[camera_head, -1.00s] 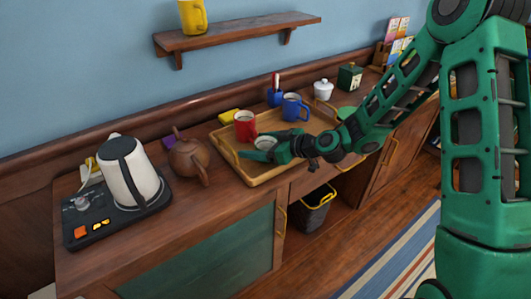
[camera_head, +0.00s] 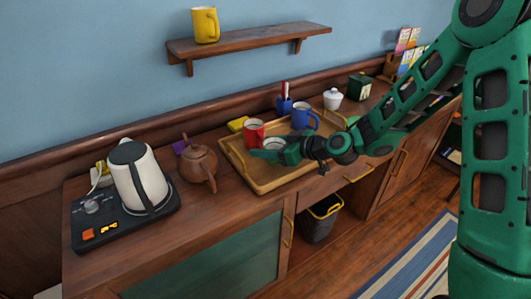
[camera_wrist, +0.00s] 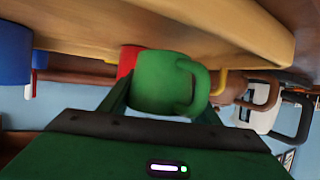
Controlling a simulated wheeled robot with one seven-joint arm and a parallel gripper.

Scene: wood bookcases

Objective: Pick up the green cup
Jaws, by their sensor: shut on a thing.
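The green cup (camera_wrist: 168,84) is between the fingers of my gripper (camera_wrist: 160,100) in the wrist view, its handle towards the right. My gripper is shut on it. In the head view the cup's pale inside (camera_head: 273,144) shows at the end of my gripper (camera_head: 268,152), over the front left part of the wooden tray (camera_head: 262,187). My gripper hides much of the cup there. Whether its base clears the tray is hard to tell.
A red mug (camera_head: 253,132) stands just behind the cup, a blue mug (camera_head: 304,116) farther right. A brown teapot (camera_head: 199,162) and a white kettle (camera_head: 138,176) stand left of the tray. A yellow mug (camera_head: 205,24) is on the wall shelf (camera_head: 250,40).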

